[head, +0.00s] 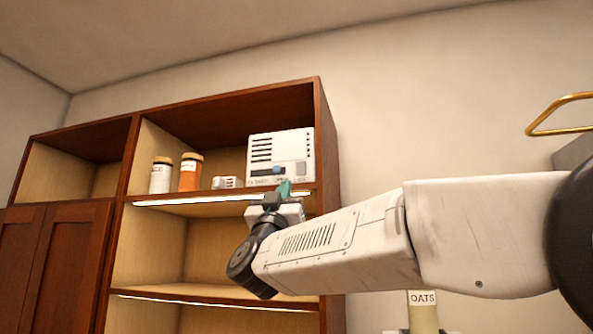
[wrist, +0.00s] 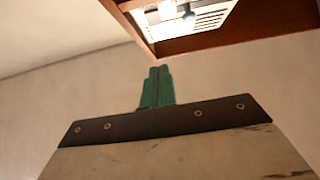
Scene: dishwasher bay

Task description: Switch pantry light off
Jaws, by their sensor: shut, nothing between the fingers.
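The pantry shelf unit (head: 328,150) is dark wood with a pale inside. A light strip (head: 195,200) glows under its upper shelf, and another lit strip (head: 200,302) shows lower down. A white vented box (head: 293,146) with a round blue-grey knob stands on the upper shelf; it also shows at the top of the wrist view (wrist: 212,18). A small white device (head: 226,182) sits left of it. I cannot tell which part is the light's switch. My gripper (head: 285,187) has its teal fingers shut and empty, in front of the box's lower edge; they also show in the wrist view (wrist: 158,72).
A white-labelled jar (head: 160,176) and an orange jar (head: 190,172) stand left on the upper shelf. A closed cabinet door (head: 70,265) is at lower left. An oats container (head: 422,312) is below my arm. A brass handle (head: 555,112) juts in at right.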

